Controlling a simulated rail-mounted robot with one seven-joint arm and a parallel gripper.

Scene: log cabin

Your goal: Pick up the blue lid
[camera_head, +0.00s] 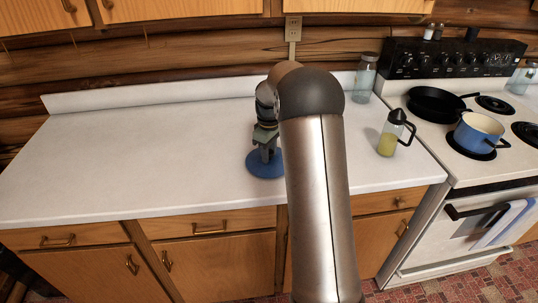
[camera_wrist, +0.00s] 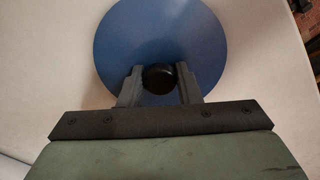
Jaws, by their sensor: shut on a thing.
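The blue lid (camera_head: 262,168) is a round disc at the counter's front half, partly hidden by my arm in the head view. In the wrist view the blue lid (camera_wrist: 160,35) fills the upper middle, with a black round knob (camera_wrist: 159,77) at its centre. My gripper (camera_head: 264,158) points down over the lid. In the wrist view my gripper (camera_wrist: 160,84) has one finger on each side of the knob and is shut on it. I cannot tell whether the lid touches the counter.
The white counter (camera_head: 110,155) is clear to the left. A glass jug with yellow liquid (camera_head: 388,140) and a glass jar (camera_head: 365,80) stand right of my arm. The stove on the right holds a black pan (camera_head: 433,102) and a blue pot (camera_head: 478,132).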

